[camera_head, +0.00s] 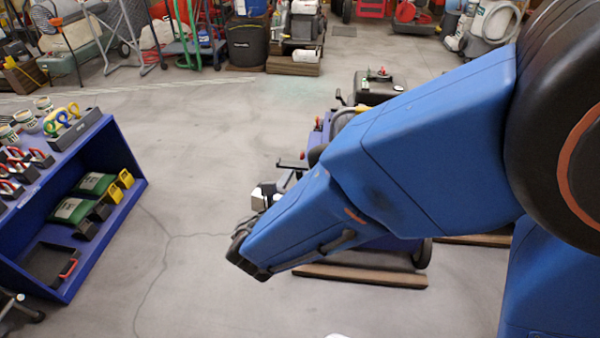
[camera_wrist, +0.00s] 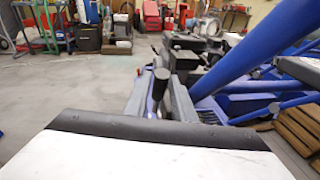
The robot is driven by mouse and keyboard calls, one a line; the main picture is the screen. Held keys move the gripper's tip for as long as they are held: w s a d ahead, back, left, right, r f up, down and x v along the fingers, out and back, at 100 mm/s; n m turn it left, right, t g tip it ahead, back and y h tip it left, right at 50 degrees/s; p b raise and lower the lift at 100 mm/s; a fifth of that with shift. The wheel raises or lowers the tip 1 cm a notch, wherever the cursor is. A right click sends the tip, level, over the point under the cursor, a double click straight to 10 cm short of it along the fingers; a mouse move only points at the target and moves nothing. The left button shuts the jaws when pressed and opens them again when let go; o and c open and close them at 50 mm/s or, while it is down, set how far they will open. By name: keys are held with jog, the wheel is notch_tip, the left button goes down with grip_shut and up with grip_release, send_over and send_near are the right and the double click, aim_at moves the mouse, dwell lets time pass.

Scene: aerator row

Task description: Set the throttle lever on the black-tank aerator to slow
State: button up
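A blue machine (camera_head: 318,137) stands behind my blue arm, which hides most of it. A black box-shaped tank (camera_head: 378,88) with a red and green piece on top shows above the arm; I cannot tell how the two join. In the wrist view a black-knobbed lever (camera_wrist: 160,84) stands upright in the middle, between grey and blue parts. I cannot read any slow or fast marking. My gripper (camera_head: 264,196) shows partly beside the machine's handle end (camera_head: 291,164). Its fingertips are not clear, nor whether it touches the lever.
A blue shelf (camera_head: 112,230) with tools stands at left. Wooden beams (camera_head: 362,276) lie on the floor by the machine's wheel (camera_head: 422,253). Carts and a black bin (camera_head: 247,43) line the back. The floor between shelf and machine is clear.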

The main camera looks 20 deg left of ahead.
jog(key=s+d+r, duration=0.1)
jog(key=s+r, duration=0.1)
jog(key=s, duration=1.5)
jog(key=shift+s+r, duration=0.15)
jog(key=shift+r, duration=0.05)
